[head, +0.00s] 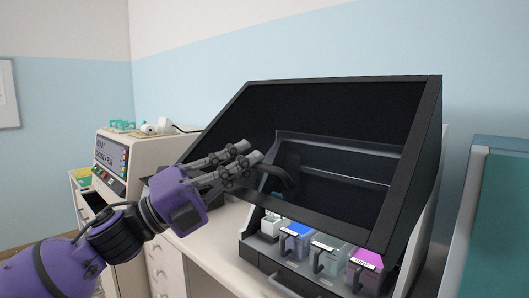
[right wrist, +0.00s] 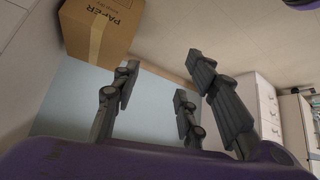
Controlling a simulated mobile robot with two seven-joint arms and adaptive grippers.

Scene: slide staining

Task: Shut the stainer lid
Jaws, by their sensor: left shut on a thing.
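The stainer lid (head: 335,226) is a dark-framed cover with a dark see-through panel. It stands raised and tilted over the stainer (head: 250,246), and the front below it is open. Reagent containers with blue, pale and magenta labels show under its lower edge. My left gripper (head: 252,153) reaches in from the left at the lid's left side, its fingers closed by a dark curved handle-like part (head: 290,178). The exact contact at the fingertips is hard to make out. My right gripper (right wrist: 158,85) shows in the right wrist view, fingers apart and nothing between them.
A beige machine (head: 125,160) with a display stands left of the stainer on the white counter (head: 205,238). A teal-topped unit (head: 500,210) stands close on the right. A cardboard box (right wrist: 98,30) shows near the right gripper's left finger.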

